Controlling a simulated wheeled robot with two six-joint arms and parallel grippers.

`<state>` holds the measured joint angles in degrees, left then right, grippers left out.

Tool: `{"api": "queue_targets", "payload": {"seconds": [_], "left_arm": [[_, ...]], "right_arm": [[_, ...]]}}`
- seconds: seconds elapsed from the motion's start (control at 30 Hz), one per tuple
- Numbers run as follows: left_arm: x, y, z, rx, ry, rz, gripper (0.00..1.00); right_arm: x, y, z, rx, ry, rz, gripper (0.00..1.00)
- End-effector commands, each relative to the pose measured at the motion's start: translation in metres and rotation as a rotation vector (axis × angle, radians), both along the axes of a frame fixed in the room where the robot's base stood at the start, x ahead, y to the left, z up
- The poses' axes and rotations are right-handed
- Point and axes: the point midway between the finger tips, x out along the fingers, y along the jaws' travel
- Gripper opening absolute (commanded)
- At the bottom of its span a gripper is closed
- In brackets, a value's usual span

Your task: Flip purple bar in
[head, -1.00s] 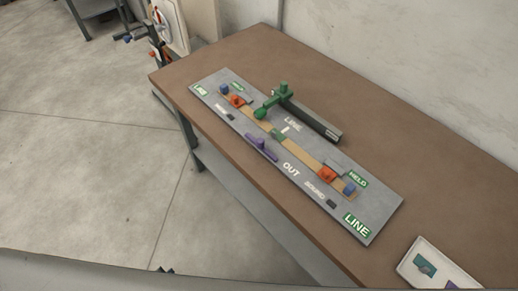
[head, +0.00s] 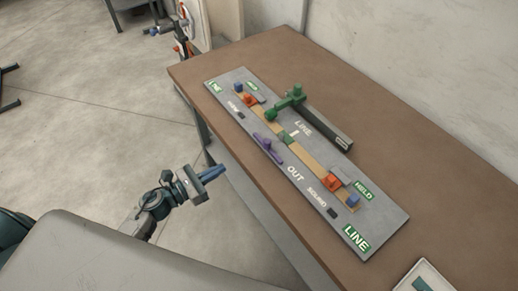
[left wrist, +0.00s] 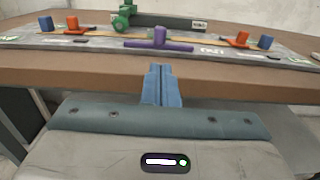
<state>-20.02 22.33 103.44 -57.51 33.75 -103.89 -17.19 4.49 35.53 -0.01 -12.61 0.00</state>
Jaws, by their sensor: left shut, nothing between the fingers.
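The purple bar (head: 268,146) lies along the near edge of the grey board (head: 377,227), beside the word OUT, with a short knob standing up at its middle. It also shows in the left wrist view (left wrist: 159,44), straight ahead beyond my fingers. My left gripper (head: 213,173) is shut and empty, off the table's near edge and apart from the bar. Its blue fingers are pressed together in the left wrist view (left wrist: 161,85). My right gripper is not in view.
The board carries a tan strip (head: 308,160), orange blocks (head: 333,183), blue blocks (head: 352,201) and a green-handled lever (head: 287,101) with a dark bar. A white tray (head: 425,275) sits at the lower right. The brown table (head: 400,150) is bare behind the board.

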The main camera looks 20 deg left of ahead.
Motion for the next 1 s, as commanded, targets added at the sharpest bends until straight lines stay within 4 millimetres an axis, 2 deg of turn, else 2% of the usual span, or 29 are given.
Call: {"api": "queue_targets", "payload": {"seconds": [0.27, 0.47, 1.0], "left_arm": [[0.001, 0.000, 0.000, -0.002, 0.001, 0.002, 0.00], [0.013, -0.009, 0.004, -0.006, -0.001, 0.005, 0.00], [0.096, -0.074, 0.005, -0.007, 0.003, 0.003, 0.00]], "right_arm": [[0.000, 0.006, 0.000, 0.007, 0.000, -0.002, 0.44], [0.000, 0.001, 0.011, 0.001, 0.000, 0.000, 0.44], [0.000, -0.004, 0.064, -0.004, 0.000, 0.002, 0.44]]}}
